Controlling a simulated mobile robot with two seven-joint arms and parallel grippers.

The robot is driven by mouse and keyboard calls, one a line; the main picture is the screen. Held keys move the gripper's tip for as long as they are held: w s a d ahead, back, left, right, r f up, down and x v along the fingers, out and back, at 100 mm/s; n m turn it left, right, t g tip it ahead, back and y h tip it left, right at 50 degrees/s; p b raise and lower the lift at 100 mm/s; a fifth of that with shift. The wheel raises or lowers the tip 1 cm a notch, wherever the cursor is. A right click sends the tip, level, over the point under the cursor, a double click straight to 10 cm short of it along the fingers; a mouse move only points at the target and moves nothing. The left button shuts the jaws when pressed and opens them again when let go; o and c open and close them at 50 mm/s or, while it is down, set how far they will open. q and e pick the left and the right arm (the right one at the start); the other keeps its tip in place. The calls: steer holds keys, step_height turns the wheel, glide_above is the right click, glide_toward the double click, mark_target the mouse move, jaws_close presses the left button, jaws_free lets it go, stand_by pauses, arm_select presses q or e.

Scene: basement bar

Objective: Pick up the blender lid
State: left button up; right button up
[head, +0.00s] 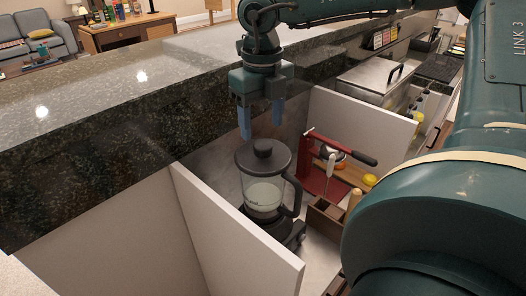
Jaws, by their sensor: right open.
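The blender (265,196) stands upright on a lower counter between two white panels, with a clear jar and a dark handle on its right. The dark round blender lid (263,153), with a knob on top, sits on the jar. My right gripper (261,122) points down above the lid, its two blue fingers apart with nothing between them. The fingertips look a little above the lid's knob; the exact gap is hard to tell. My left gripper is not in view.
A dark stone bar top (120,95) rises behind and left of the blender. White panels stand left (235,235) and right (365,125) of it. A red press-like tool (318,165) and a wooden organizer (327,218) stand close on the right.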

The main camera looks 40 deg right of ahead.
mark_target(263, 139)
step_height(263, 139, down, 4)
steer(key=shift+r, duration=0.1)
steer(key=c, duration=1.1)
steer(key=shift+r, duration=0.15)
